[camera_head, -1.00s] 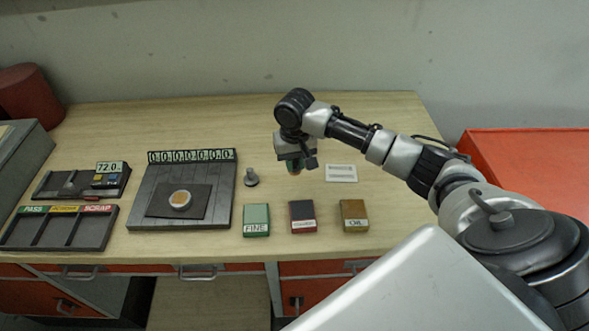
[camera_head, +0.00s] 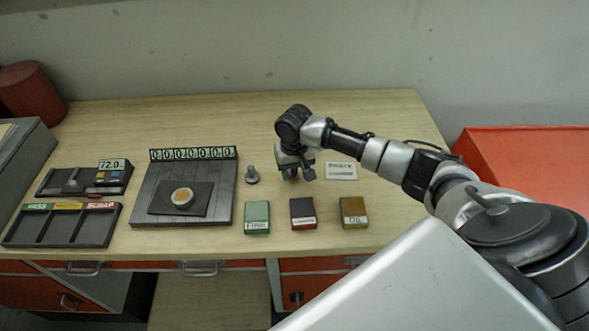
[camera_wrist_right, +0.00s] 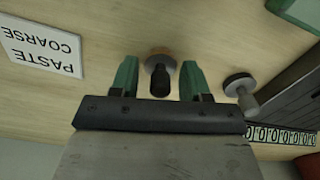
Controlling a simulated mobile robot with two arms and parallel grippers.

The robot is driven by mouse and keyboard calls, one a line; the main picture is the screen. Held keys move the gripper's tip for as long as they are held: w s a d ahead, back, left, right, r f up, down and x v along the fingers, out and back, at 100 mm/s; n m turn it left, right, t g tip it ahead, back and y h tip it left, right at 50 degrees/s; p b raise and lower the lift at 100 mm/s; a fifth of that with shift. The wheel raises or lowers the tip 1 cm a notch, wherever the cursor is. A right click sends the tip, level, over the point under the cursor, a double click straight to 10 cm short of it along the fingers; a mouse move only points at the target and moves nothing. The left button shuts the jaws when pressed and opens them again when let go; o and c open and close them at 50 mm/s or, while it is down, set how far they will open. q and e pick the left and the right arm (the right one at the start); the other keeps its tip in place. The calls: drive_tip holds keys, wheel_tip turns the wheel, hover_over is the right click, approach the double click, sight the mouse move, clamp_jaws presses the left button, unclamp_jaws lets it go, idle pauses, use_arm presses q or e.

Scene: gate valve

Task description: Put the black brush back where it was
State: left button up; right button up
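The black brush (camera_wrist_right: 160,75), with a black handle and a brownish round base, shows in the right wrist view between the green fingers of my right gripper (camera_wrist_right: 158,80). A gap shows on each side of the handle, so the fingers are apart and around it, not closed on it. The brush appears to stand upright on the table. In the head view my right gripper (camera_head: 291,176) points down at the table, and it hides the brush. My left gripper is not in view.
A grey knobbed tool (camera_head: 252,176) stands left of the gripper; a paste label (camera_head: 341,171) lies to its right. Green (camera_head: 257,217), dark red (camera_head: 303,213) and ochre (camera_head: 353,212) boxes line the front. A dark plate stand (camera_head: 150,215) is further left.

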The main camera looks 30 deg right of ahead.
drive_tip(key=shift+r, duration=0.15)
wheel_tip(320, 180, up, 12)
drive_tip(key=b, duration=0.2)
idle(0.4)
idle(0.4)
